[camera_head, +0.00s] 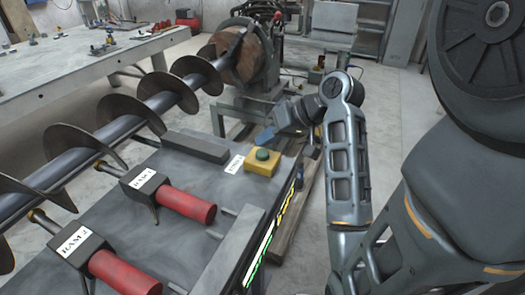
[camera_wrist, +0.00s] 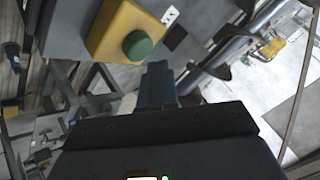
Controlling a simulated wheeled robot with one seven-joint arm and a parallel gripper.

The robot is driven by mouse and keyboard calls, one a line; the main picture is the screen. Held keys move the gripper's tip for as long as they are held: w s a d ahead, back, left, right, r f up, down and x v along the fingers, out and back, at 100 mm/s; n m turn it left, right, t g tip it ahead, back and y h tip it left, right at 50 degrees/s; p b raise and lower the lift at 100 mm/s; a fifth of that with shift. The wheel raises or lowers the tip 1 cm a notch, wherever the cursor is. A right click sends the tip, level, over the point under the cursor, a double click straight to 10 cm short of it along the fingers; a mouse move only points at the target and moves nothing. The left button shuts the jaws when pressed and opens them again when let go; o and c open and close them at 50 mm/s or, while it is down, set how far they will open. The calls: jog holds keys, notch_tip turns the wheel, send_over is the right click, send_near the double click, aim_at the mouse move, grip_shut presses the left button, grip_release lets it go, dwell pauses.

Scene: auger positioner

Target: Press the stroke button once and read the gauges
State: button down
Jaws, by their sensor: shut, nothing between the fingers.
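The stroke button is a green round cap (camera_head: 262,154) on a yellow box (camera_head: 261,168) at the bench's far right corner. A white label (camera_head: 234,164) lies just left of it, its text too small to read surely. My gripper (camera_head: 264,138) is shut and empty, just behind and above the box, apart from the cap in this view. In the wrist view the shut fingers (camera_wrist: 158,68) point up the picture, just below and right of the green cap (camera_wrist: 137,45) on the yellow box (camera_wrist: 108,22). I cannot make out any gauge reading.
The dark bench (camera_head: 165,240) carries two red-ended rams (camera_head: 187,204) (camera_head: 125,272) labelled RAM 1 and RAM 2, and a grey bar (camera_head: 195,146). A large auger (camera_head: 110,132) runs along its left side. Bright yellow-green strips (camera_head: 270,238) show on the bench's right side.

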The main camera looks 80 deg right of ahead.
aim_at(267, 153)
jog(key=shift+r+p, duration=2.5)
jog(key=shift+f, duration=0.15)
